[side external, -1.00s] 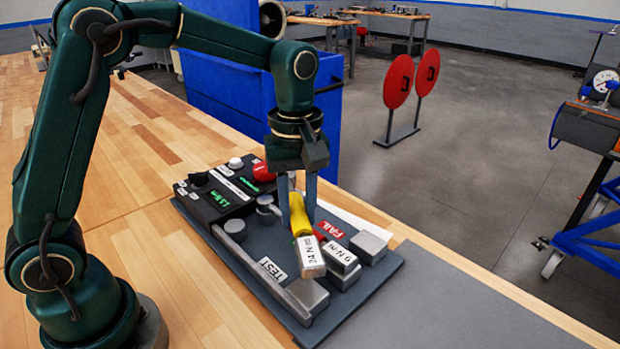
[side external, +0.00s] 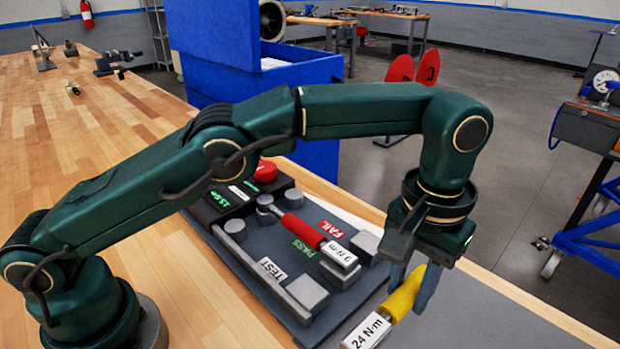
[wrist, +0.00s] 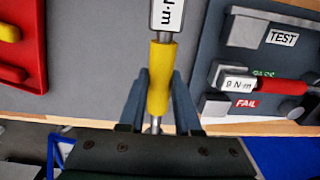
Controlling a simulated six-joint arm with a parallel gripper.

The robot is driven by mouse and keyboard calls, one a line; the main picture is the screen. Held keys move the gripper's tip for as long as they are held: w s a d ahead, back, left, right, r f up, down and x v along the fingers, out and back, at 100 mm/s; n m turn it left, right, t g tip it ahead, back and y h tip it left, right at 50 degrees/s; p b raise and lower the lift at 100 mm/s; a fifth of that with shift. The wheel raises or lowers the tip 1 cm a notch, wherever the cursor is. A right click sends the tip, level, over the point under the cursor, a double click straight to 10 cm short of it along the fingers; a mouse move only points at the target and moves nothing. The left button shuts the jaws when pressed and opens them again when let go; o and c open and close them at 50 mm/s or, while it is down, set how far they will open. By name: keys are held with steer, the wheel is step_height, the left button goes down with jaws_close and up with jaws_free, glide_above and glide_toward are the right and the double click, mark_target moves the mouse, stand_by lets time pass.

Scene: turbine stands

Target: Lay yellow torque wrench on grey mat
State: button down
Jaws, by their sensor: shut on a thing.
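The yellow torque wrench, with a yellow handle (side external: 403,291) and a white block marked "24 N·m", is held between the fingers of my gripper (side external: 408,297). In the wrist view the yellow handle (wrist: 159,78) sits between both fingers, with the labelled head at the top edge, partly cut off. The wrench looks raised, its head tilted toward the lower left in the side view. The grey mat (side external: 485,318) lies to the right of the tester board. In the wrist view the mat (wrist: 95,70) is beneath the wrench; the exact gap is unclear.
The dark tester board (side external: 335,214) holds a red wrench (side external: 303,229) marked "9 N·m", between TEST, PASS and FAIL labels. In the wrist view a red tray (wrist: 36,75) with a yellow piece stands at the left. The bench's far edge runs beside the mat.

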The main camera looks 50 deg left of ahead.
mark_target(394, 335)
steer(key=shift+f, duration=4.25)
steer(key=c, duration=0.8)
jaws_free()
steer(key=shift+f, duration=0.1)
steer(key=shift+o, duration=1.4)
steer(key=shift+a, duration=0.15)
steer(key=shift+f, duration=0.1)
steer(key=c, duration=0.4)
steer(key=o, duration=0.3)
